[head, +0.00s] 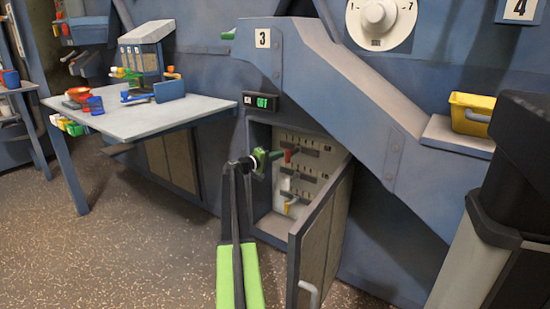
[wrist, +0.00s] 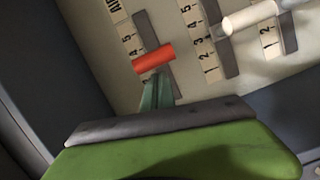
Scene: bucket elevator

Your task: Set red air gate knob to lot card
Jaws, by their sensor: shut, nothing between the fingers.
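The red air gate knob (wrist: 153,59) is a short red cylinder on a dark slide strip (wrist: 153,30). Beside the strip is a number scale with a partly cut-off label; the 5 and 4 show above the knob, and the numbers nearest it are partly hidden. The knob also shows small inside the open cabinet in the head view (head: 288,156). My gripper (wrist: 157,92) is shut and empty, its green fingertips right below the knob; I cannot tell whether they touch it. I cannot make out a lot card.
The cabinet door (head: 325,235) stands open on the right. A table (head: 150,117) is at left; a yellow bin (head: 472,113) is at right.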

